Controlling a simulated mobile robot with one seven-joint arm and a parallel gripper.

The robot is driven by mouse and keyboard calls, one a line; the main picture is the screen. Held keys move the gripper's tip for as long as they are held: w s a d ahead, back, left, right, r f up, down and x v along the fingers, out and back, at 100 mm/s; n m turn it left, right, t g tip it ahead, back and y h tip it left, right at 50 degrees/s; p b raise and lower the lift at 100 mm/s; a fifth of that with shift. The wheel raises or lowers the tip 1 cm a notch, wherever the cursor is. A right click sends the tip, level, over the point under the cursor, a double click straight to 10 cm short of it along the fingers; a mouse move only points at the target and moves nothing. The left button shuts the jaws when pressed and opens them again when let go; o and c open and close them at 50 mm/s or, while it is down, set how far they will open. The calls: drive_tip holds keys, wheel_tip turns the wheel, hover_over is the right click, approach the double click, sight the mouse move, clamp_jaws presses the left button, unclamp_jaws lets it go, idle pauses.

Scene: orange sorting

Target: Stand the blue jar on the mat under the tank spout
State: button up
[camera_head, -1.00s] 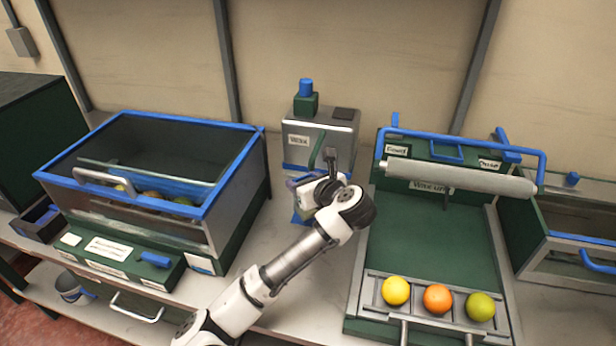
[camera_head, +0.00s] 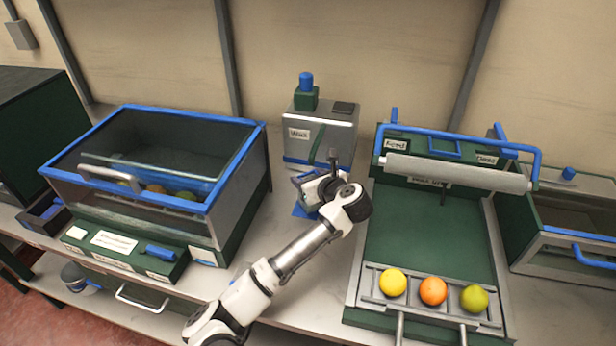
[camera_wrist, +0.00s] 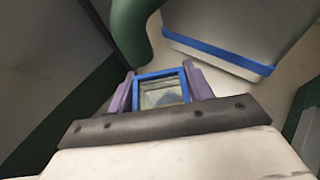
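The blue jar (camera_wrist: 161,75) shows in the wrist view as a square blue rim with clear walls, seen from above. The purple fingers of my gripper (camera_wrist: 162,88) press on its left and right sides. In the head view my gripper (camera_head: 308,184) is in front of the grey tank (camera_head: 322,135), and the jar is mostly hidden. The green spout (camera_head: 333,160) comes down the tank's front; it also shows in the wrist view (camera_wrist: 130,28), just beyond the jar. The blue mat (camera_head: 300,211) shows partly below the gripper. I cannot tell whether the jar touches it.
A glass-fronted cabinet with blue edges (camera_head: 240,150) stands left of the tank. A green roller machine (camera_head: 425,235) with several fruits in its front tray stands close on the right. The bench (camera_head: 268,240) is bare between them.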

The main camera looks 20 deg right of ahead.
drive_tip(key=o, duration=0.4)
drive_tip(key=b+v, duration=0.1)
drive_tip(key=v, duration=0.5)
drive_tip(key=b+v, duration=0.2)
drive_tip(key=v, duration=0.4)
drive_tip(key=shift+r, duration=0.3)
